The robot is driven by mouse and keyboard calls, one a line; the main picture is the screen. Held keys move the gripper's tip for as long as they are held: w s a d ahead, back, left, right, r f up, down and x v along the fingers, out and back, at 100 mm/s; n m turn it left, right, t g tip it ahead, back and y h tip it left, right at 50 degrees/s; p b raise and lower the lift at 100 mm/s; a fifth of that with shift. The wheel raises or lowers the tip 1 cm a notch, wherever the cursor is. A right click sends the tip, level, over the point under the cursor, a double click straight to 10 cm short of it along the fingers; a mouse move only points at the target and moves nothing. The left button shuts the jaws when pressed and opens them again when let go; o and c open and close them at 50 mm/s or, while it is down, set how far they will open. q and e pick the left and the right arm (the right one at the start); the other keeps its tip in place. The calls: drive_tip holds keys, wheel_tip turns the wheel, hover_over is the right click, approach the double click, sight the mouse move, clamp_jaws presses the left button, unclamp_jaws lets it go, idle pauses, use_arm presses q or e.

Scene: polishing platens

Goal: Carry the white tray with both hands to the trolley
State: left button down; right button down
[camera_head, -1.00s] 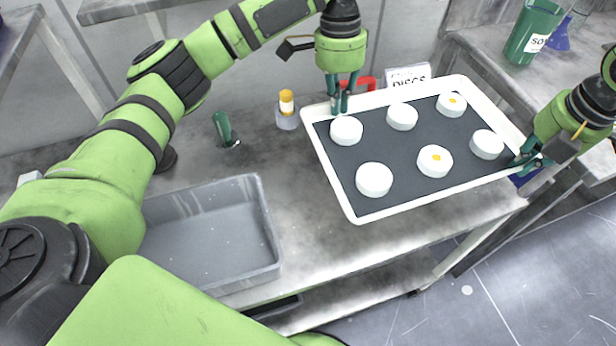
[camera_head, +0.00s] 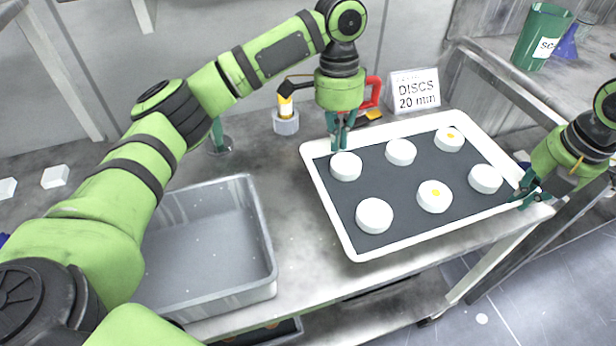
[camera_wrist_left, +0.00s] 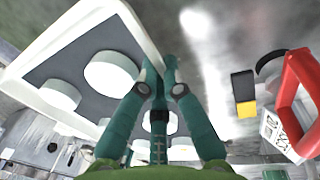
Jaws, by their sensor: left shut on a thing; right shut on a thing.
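The white tray (camera_head: 430,239) has a dark mat and carries several round white discs, two with a yellow spot. It is over the bench, its right end near the bench's right end; I cannot tell if it touches the bench. My left gripper (camera_head: 338,146) is shut on the rim at the far left corner. In the left wrist view its fingers (camera_wrist_left: 158,72) meet at the rim of the tray (camera_wrist_left: 142,28). My right gripper (camera_head: 522,199) is shut on the rim at the right end; its fingertips are partly hidden. The trolley cannot be told for certain.
A grey bin (camera_head: 262,240) sits on the bench left of the tray. Behind stand a yellow-topped bottle (camera_head: 286,108), a red-handled object (camera_head: 373,92) and a "DISCS 20 mm" sign (camera_head: 414,92). A green beaker (camera_head: 540,38) stands on another surface at the back right.

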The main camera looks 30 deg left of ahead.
sight(334, 154)
use_arm(q)
drive_tip(key=shift+a+f, duration=0.15)
drive_tip(key=shift+a, duration=0.2)
use_arm(e)
drive_tip(key=shift+d+f, duration=0.15)
drive_tip(key=shift+d, duration=0.2)
